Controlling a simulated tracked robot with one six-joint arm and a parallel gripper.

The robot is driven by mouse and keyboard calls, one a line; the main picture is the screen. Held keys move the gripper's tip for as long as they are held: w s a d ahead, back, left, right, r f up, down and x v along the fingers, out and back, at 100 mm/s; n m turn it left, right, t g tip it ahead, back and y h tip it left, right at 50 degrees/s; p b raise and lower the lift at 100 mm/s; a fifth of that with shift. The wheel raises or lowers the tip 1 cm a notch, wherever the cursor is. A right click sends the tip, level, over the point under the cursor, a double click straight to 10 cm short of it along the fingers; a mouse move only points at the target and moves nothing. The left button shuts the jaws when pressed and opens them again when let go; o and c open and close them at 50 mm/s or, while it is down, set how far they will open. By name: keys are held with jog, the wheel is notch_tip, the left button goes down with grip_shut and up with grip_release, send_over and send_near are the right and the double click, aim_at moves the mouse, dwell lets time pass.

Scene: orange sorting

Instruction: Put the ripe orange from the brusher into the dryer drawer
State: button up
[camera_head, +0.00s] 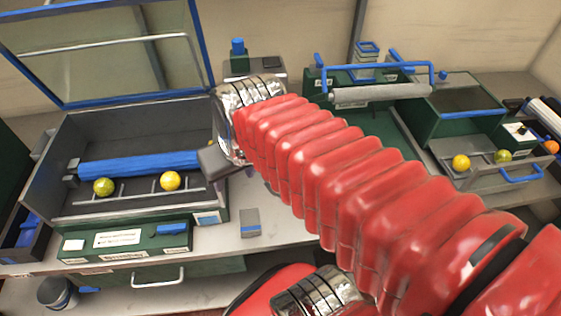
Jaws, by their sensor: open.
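A yellow-orange fruit (170,181) and a greener fruit (103,187) sit in the open-lidded machine (150,209) at the left, in front of its blue roller (140,164). My gripper (213,160) is just right of the yellow-orange fruit, at the machine's right side, open and apart from the fruit. Only a dark grey part of it shows; my red arm and silver wrist cover the rest. At the right, a drawer-like tray (490,182) with a blue handle (522,174) sticks out from a green box (455,117). It holds a yellow fruit (461,162) and a greenish one (503,156).
A green unit with a grey roller (380,93) and blue handle stands at the back middle, partly behind my arm. A raised glass lid (105,50) stands over the left machine. A small grey block (250,222) lies on the bench. Another orange fruit (551,147) is at the right edge.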

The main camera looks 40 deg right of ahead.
jog(key=w+d+f+m+y, duration=0.1)
jog(key=d+f, duration=0.2)
jog(key=d, duration=0.9)
jog(key=w+d+f+y, duration=0.1)
jog(key=d+f, duration=0.3)
jog(key=d, duration=0.8)
jog(key=shift+w+d+f+m+t+y, duration=0.2)
jog(key=shift+w+d+m+t+y, duration=0.15)
jog(key=shift+w, duration=0.25)
jog(key=shift+x, duration=4.3)
jog(key=shift+x, duration=2.65)
jog(key=shift+d, duration=0.15)
